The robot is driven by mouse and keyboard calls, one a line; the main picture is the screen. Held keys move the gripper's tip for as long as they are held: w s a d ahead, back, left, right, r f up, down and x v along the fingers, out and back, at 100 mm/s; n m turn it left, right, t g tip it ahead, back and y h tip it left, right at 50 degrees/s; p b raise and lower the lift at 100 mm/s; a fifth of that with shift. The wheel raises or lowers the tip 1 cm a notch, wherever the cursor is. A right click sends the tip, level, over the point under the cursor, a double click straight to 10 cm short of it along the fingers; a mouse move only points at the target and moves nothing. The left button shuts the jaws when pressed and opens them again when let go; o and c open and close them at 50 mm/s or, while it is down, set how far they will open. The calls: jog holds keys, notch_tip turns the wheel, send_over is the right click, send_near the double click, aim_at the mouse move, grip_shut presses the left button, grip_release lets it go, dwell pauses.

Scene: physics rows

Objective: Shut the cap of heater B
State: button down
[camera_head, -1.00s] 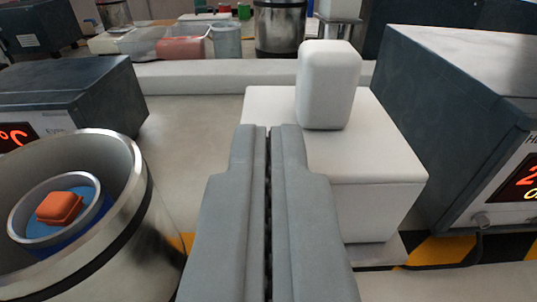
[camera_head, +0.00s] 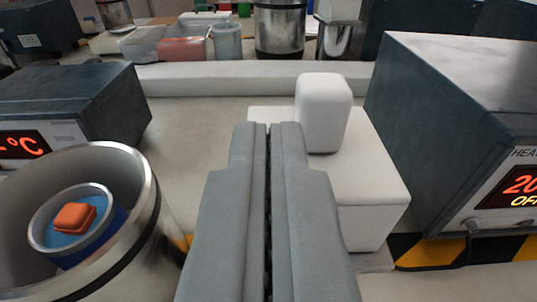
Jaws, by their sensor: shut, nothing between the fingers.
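My gripper (camera_head: 269,128) is shut and empty, with its fingers pointing forward in the middle of the picture. A dark heater box (camera_head: 455,110) with a red readout stands at the right; its label is cut off, so I cannot tell which letter it bears. Another dark heater box (camera_head: 75,95) with a red °C readout stands at the left. A steel cylinder (camera_head: 150,215) at the lower left is open at the top. Inside it is a blue cup (camera_head: 92,245) with an orange block (camera_head: 75,217). I cannot identify heater B's cap.
A white box (camera_head: 370,190) with a rounded white block (camera_head: 323,110) stands just right of my fingers. A pale low wall (camera_head: 220,78) crosses behind. Bins and a steel pot (camera_head: 279,28) stand beyond it. Bare bench shows between the left heater and my fingers.

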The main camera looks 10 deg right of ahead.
jog(key=s+a+f, duration=0.2)
jog(key=s+f, duration=0.2)
jog(key=s, duration=0.4)
jog(key=s+a+r+n+y, duration=0.1)
jog(key=s+a+r, duration=0.3)
jog(key=s+r, duration=0.3)
jog(key=s+a+r+n+y, duration=0.1)
jog(key=s+a+r, duration=0.3)
jog(key=s, duration=0.8)
notch_tip(320, 180, up, 3)
jog(key=shift+s+f+t+y, duration=0.2)
jog(key=shift+t+y, duration=0.1)
jog(key=shift+y, duration=0.3)
